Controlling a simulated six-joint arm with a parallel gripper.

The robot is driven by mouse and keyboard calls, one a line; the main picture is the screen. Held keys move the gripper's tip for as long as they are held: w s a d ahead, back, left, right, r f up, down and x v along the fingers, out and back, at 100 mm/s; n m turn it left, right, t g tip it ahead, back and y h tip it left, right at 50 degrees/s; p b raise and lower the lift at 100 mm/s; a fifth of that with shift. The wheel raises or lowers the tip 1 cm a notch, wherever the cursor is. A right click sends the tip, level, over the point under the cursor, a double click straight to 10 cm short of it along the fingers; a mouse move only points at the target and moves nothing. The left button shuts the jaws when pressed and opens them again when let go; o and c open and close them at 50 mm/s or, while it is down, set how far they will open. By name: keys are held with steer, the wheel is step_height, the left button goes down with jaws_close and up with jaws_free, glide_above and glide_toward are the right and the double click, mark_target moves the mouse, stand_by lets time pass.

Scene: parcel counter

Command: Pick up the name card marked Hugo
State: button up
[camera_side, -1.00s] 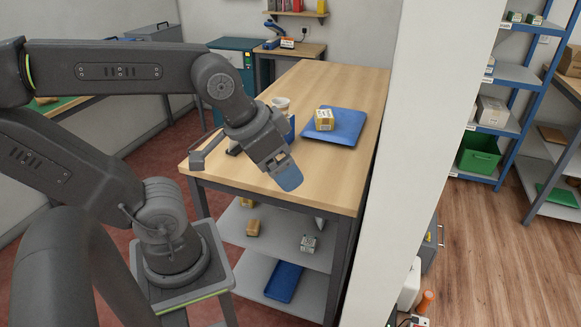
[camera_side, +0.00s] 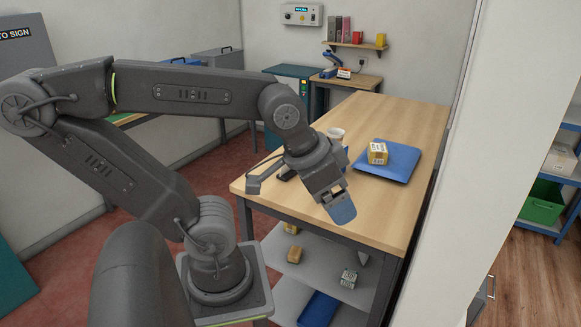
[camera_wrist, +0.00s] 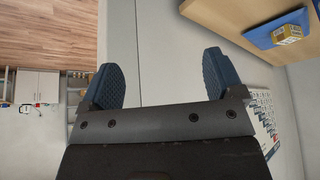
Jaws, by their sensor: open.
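No card that I can read as Hugo shows in either view. My gripper (camera_side: 339,207) hangs in front of the wooden counter (camera_side: 400,112) in the side view, a blue finger pad at its tip. In the wrist view my gripper (camera_wrist: 162,76) has its two blue ridged fingers wide apart, with nothing between them. A white board or sheet with rows of small dark and pale marks (camera_wrist: 262,112) stands to the right of the fingers in the wrist view. Its marks are too small to read.
A yellow-and-white parcel (camera_side: 377,153) sits on a blue tray (camera_side: 400,165) on the counter. A pale cup (camera_side: 336,133) stands near the gripper. A white wall (camera_side: 500,150) borders the counter's right side.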

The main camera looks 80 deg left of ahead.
steer(key=shift+c, duration=0.5)
steer(key=c, duration=0.9)
steer(key=shift+a, duration=0.1)
steer(key=w+a+n+y, duration=0.1)
steer(key=w+a, duration=0.2)
steer(key=a, duration=0.4)
steer(key=w+a+n+g+y, duration=0.1)
steer(key=w+a+n, duration=0.15)
steer(key=a, duration=0.45)
steer(key=w+a+n+y, duration=0.1)
steer(key=w+a, duration=0.3)
steer(key=a, duration=0.4)
steer(key=s+a+f+n+g+y, duration=0.1)
steer(key=s+a+f, duration=0.2)
steer(key=a, duration=0.6)
steer(key=s+a+f+n+g, duration=0.1)
steer(key=s+a+f+n, duration=0.1)
steer(key=a, duration=0.7)
steer(key=shift+a+r+x, duration=0.1)
steer(key=shift+a+x, duration=0.1)
steer(key=shift+x, duration=2.1)
steer(key=shift+a+r+x, duration=0.1)
steer(key=shift+a+x, duration=0.1)
steer(key=shift+x, duration=2.15)
steer(key=shift+a+x, duration=0.2)
steer(key=shift+x, duration=2.1)
